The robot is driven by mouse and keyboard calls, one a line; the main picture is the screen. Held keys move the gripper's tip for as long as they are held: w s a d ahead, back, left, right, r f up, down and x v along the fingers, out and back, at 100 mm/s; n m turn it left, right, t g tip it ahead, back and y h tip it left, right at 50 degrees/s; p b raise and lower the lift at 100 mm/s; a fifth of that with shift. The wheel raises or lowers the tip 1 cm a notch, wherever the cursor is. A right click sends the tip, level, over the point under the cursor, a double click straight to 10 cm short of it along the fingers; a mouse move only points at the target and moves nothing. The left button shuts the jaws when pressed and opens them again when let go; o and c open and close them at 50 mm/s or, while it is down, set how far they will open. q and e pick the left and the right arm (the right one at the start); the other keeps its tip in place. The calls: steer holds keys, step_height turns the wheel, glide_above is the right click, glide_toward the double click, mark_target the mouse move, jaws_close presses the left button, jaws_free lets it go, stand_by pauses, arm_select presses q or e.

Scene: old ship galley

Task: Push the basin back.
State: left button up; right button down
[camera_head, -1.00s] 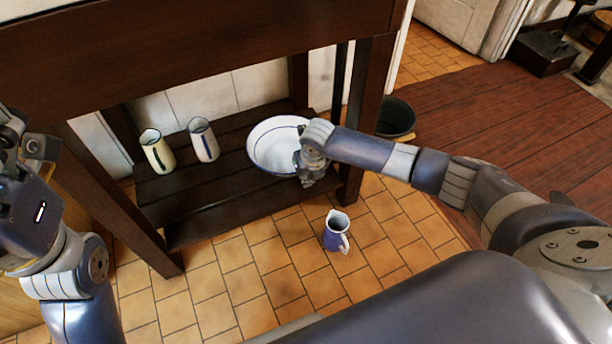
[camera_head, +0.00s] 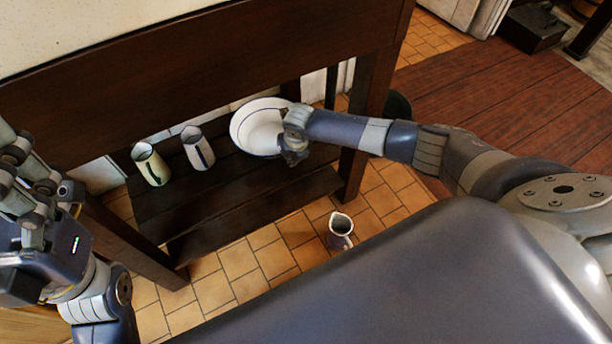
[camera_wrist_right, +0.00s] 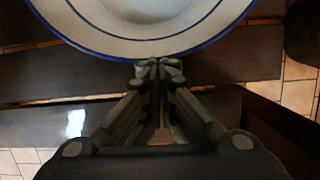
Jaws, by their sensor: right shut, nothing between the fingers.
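The white basin (camera_head: 256,128) with a blue line sits on the dark lower shelf (camera_head: 240,190) of the table, towards its right end and back edge. It also shows at the top of the right wrist view (camera_wrist_right: 150,38), its near rim just past my fingertips. My right gripper (camera_head: 293,155) is shut and empty at the basin's near right side; in the right wrist view its fingertips (camera_wrist_right: 159,68) meet at the rim and seem to touch it. My left gripper (camera_head: 30,190) is raised at the left edge, away from the basin; its fingers look spread.
The table's right leg (camera_head: 362,130) is close to my right forearm. A dark bucket (camera_head: 398,106) is behind it.

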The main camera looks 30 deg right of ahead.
steer(key=v, duration=1.2)
